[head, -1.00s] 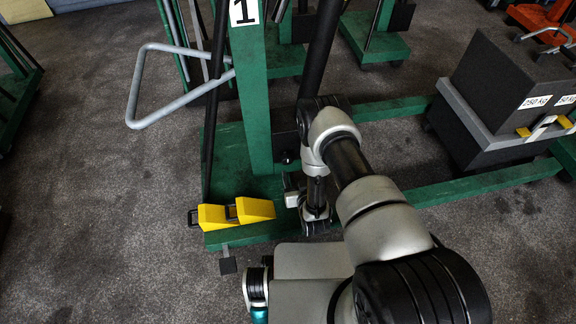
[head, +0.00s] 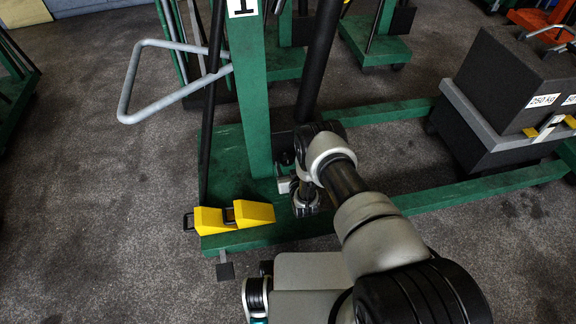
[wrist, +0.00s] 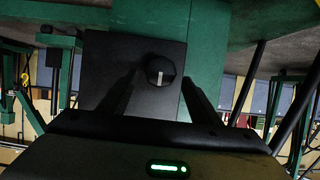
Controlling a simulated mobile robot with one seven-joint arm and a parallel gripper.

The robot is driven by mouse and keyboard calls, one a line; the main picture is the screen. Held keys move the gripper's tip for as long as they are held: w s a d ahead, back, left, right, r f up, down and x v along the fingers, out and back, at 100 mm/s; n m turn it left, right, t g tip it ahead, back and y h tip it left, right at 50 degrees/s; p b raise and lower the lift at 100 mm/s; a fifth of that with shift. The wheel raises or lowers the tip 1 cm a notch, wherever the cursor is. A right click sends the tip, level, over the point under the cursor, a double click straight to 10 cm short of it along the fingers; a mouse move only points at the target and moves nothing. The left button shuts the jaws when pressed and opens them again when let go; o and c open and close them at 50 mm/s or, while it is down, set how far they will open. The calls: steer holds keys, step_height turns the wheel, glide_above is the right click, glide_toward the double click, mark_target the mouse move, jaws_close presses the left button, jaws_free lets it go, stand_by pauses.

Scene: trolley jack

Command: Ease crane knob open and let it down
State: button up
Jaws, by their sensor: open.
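The crane is a green steel frame with an upright post (head: 252,90) marked 1. In the wrist view a round black knob (wrist: 160,70) with a white pointer line sits on a dark plate (wrist: 112,62) on the green post. The pointer points down in that view. My gripper (wrist: 160,82) is open, with one dark finger on each side of the knob and a gap visible on both sides. The knob's depth between the fingertips is hard to judge. In the head view my arm partly hides this area.
Yellow wedges (head: 235,217) lie on the crane's base, left of my wrist. A grey bent handle (head: 128,90) sticks out left of the post. Dark weight blocks (head: 520,75) labelled 250 kg stand at the right by the green legs (head: 485,183). Open floor lies at left.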

steer(key=shift+b+x, duration=0.3)
steer(key=shift+x, duration=0.9)
steer(key=c, duration=1.1)
steer(key=shift+o, duration=0.2)
steer(key=shift+a, duration=0.1)
